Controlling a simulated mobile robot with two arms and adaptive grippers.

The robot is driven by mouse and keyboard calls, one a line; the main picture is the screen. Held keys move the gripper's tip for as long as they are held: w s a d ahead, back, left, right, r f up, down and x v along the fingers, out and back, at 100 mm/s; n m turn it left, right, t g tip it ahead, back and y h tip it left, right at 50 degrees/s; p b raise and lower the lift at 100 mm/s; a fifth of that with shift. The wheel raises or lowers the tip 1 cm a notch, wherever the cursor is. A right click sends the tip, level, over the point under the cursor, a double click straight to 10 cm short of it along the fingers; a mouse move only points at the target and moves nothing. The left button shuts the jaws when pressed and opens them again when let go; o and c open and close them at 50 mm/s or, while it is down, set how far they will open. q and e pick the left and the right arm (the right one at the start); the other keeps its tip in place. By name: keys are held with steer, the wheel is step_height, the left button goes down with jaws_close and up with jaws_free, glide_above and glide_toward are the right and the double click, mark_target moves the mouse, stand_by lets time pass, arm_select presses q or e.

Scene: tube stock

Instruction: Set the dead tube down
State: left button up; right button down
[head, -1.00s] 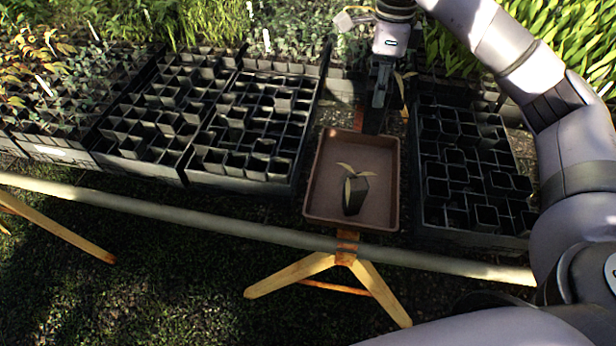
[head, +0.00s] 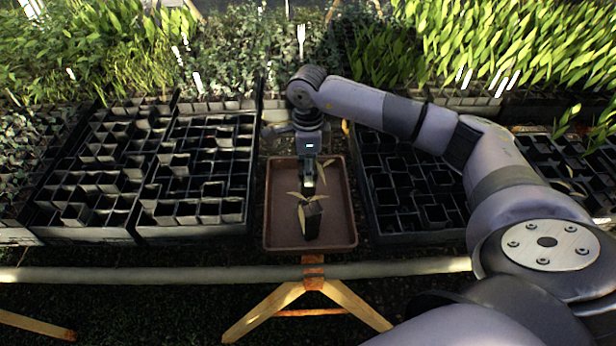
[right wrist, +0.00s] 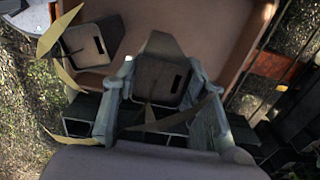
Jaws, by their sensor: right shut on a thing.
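The brown tray (head: 347,215) stands between the black crates in the head view. One dark tube with pale, drooping leaves (head: 312,222) stands in it; in the right wrist view this tube (right wrist: 84,44) is at upper left. My right gripper (head: 311,180) reaches down over the tray, just behind that tube. In the right wrist view its fingers (right wrist: 160,82) are shut on a second dark tube (right wrist: 158,78) with a brown, withered leaf. In the head view the held tube is mostly hidden. I cannot tell whether its base touches the tray floor. My left gripper is not in view.
Black crates of tubes stand close on the left (head: 205,165) and right (head: 410,185) of the tray. A pale rail (head: 190,274) runs along the front. Leafy plants fill the back. The tray's right part looks bare.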

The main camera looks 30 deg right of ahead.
step_height(320, 180, down, 4)
steer(key=shift+r, duration=0.2)
steer(key=shift+f, duration=0.15)
steer(key=shift+f, duration=0.1)
steer(key=c, duration=1.4)
jaws_free()
steer(key=shift+f, duration=0.1)
steer(key=shift+c, duration=0.2)
steer(key=o, duration=0.5)
